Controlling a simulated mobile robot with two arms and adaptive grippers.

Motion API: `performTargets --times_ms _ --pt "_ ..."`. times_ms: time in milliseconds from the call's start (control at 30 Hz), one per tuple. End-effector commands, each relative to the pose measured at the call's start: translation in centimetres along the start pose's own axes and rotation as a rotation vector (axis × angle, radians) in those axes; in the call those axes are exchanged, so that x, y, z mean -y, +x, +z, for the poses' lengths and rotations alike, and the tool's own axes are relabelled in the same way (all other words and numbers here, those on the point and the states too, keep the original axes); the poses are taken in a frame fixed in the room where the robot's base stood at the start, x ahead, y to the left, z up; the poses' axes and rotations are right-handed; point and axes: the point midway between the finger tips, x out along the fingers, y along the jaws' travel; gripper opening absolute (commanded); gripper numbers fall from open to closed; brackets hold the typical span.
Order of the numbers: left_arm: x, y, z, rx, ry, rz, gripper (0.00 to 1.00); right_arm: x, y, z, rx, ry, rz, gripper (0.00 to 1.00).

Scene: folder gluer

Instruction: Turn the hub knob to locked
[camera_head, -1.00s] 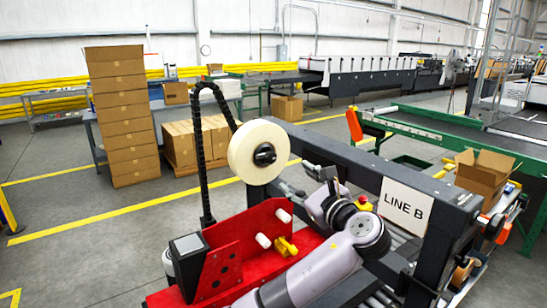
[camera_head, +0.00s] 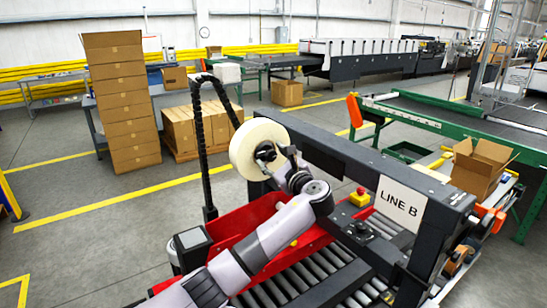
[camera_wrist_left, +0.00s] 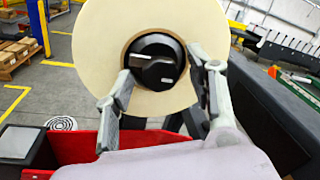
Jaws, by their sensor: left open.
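The hub knob (camera_wrist_left: 154,62) is black, with a raised grip bar and a small white mark. It sits at the centre of the cream tape roll (camera_wrist_left: 98,22). In the head view the knob (camera_head: 265,153) is partly covered by my gripper, and the roll (camera_head: 243,150) stands above the red tape head (camera_head: 232,222). My left gripper (camera_wrist_left: 163,82) is open, with one finger on each side of the knob; I cannot tell whether either touches it. In the head view the left gripper (camera_head: 278,158) is at the roll's right side. My right gripper is not in view.
A grey frame beam with a LINE B sign (camera_head: 401,204) runs to the right of the roll. A red and yellow stop button (camera_head: 360,196) is beside it. Black rollers (camera_head: 310,270) lie below. A black cable chain (camera_head: 202,150) rises left of the roll.

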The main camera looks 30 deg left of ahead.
Motion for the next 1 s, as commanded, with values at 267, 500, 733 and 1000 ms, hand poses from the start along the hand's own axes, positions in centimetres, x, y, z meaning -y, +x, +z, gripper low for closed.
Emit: performTargets --times_ms 267,500,733,1000 --pt "0.01 -0.04 0.01 0.0 0.0 0.0 0.39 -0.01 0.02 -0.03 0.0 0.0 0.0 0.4" --pt "0.01 -0.05 0.0 0.0 0.0 0.0 0.23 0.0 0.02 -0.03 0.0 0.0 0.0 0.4" --pt "0.01 -0.06 -0.01 0.0 0.0 0.0 0.07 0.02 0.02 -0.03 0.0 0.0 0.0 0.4" --pt "-0.04 -0.08 -0.12 0.001 -0.012 -0.001 0.03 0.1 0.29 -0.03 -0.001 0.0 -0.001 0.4"
